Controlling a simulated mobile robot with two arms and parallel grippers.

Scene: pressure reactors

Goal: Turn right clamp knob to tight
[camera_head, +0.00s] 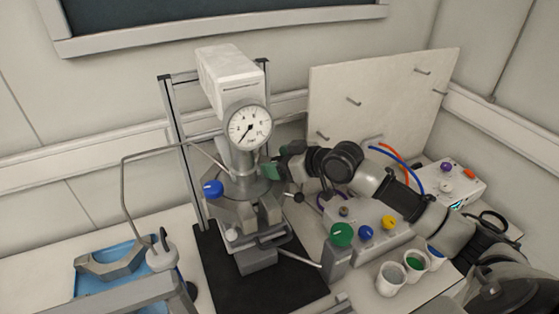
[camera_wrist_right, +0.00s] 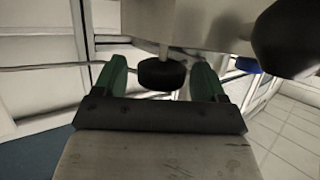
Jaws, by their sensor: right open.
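The pressure reactor (camera_head: 243,165) stands on a black mat with a round gauge on its front. My right gripper (camera_head: 270,171) reaches in from the right to the reactor's right side, below the gauge. In the right wrist view its two green fingers (camera_wrist_right: 162,80) are open. A black knob (camera_wrist_right: 162,75) on a short metal stem sits between them, with a visible gap on either side. It appears to be the right clamp knob. In the head view, the gripper and reactor parts hide this knob. I cannot read its tightness. My left gripper is not recognisable.
A blue knob (camera_head: 213,188) is on the reactor's left. A ball-ended lever (camera_head: 298,197) is below my right gripper. A blue tray (camera_head: 90,267) is at left.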

